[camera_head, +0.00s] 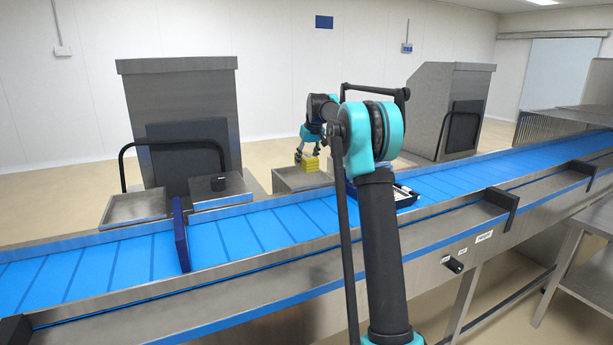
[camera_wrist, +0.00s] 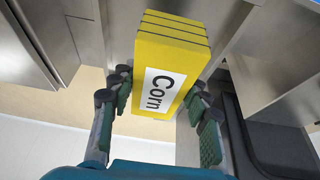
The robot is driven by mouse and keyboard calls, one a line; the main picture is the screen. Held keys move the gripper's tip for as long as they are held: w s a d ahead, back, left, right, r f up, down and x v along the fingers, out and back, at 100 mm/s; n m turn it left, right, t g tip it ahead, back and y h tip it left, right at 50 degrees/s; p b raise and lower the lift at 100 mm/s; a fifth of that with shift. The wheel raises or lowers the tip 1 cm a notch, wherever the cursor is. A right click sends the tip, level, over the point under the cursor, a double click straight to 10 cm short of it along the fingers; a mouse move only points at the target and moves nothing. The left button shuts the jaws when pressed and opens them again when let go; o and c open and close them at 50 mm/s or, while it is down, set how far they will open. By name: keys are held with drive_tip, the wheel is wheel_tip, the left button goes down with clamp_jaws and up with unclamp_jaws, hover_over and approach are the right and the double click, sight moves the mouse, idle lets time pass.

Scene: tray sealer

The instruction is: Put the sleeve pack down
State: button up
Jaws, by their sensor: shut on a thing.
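The sleeve pack is a yellow block with dark grooves and a white label reading "Corn" in the wrist view (camera_wrist: 182,45). In the head view it is small and yellow (camera_head: 309,163), beyond the conveyor. My gripper (camera_head: 309,149) points down and is shut on the pack, with fingers on both sides of it; the wrist view shows the fingers (camera_wrist: 158,92) too. The pack is at a steel tray (camera_head: 290,181) behind the belt. I cannot tell whether it touches the tray's surface.
A blue conveyor belt (camera_head: 255,228) runs across in front, with a blue upright plate (camera_head: 181,236) on it. A dark-framed tray (camera_head: 404,195) is on the belt, partly behind my arm. Steel machines stand left (camera_head: 186,105) and right (camera_head: 441,95) of the gripper.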

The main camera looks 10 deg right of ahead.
drive_tip(key=shift+f, duration=3.4)
drive_tip(key=o, duration=1.3)
drive_tip(key=shift+f, duration=0.1)
drive_tip(key=v, duration=1.2)
